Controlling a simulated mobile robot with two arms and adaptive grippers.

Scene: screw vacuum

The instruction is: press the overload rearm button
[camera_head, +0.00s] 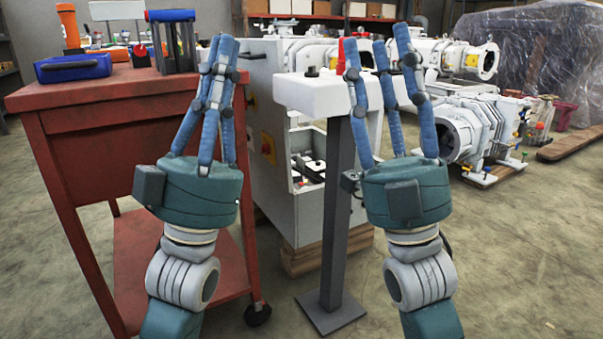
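A white control box (318,95) stands on a grey post (337,215), with small black knobs and a red part (341,56) on top. Behind it a light grey cabinet (300,215) has an open bay (306,158) with dark components inside. I cannot tell which part is the overload rearm button. My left gripper (224,42) points up in front of the cabinet's left side; its fingertips look close together, and it seems empty. My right gripper (376,42) points up in front of the control box's right side, fingers spread and empty, hiding part of the box.
A red cart (95,105) stands at the left, with a blue tray (73,68) and a black-and-blue frame (174,42) on it. White vacuum pumps (470,130) stand behind at the right. The floor at the right front is clear.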

